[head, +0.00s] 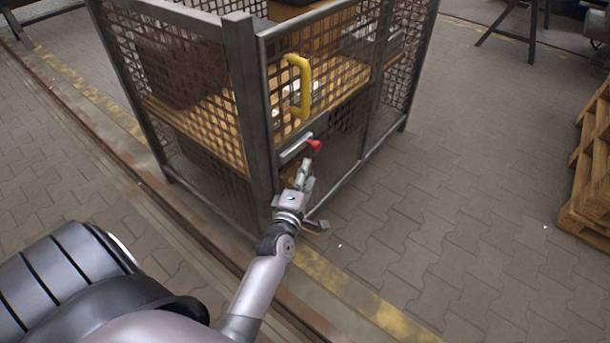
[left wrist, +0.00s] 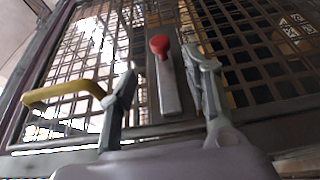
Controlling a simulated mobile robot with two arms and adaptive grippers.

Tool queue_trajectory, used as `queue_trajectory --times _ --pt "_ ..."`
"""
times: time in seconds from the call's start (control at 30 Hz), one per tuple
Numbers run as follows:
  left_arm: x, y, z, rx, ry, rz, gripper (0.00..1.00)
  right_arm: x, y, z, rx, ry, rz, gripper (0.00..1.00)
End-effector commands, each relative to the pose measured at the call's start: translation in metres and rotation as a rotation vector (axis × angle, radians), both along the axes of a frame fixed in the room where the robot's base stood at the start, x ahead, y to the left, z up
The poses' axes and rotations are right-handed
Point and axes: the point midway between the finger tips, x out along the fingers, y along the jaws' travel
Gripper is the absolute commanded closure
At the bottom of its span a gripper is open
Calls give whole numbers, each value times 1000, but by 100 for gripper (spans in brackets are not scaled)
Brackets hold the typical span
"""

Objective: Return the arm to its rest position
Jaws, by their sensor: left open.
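My left arm reaches from the lower left to the mesh cage in the head view. My left gripper (head: 306,167) is just in front of the cage door, close to a latch lever with a red knob (head: 315,146). In the left wrist view the gripper (left wrist: 163,75) is open, with the lever (left wrist: 168,90) and its red knob (left wrist: 159,45) showing between the two fingers. I see no finger closed on the lever; whether one touches it I cannot tell. My right gripper is not in view.
The metal mesh cage (head: 242,90) has a yellow handle (head: 301,85) above the latch; the handle (left wrist: 62,92) is left of the fingers in the wrist view. Wooden pallets (head: 590,170) stand at the right. The paved floor between is open. A rail runs below my arm.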

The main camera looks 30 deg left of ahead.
Motion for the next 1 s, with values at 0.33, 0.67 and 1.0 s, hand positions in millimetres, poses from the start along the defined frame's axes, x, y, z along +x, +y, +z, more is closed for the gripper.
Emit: queue_trajectory --times 0.33,0.67,1.0 --pt "-1 0 0 -1 0 0 55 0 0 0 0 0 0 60" --pt "-3 -16 -8 74 77 -66 55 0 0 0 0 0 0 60" --pt "-88 -121 -93 749 677 -663 55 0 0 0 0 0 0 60"
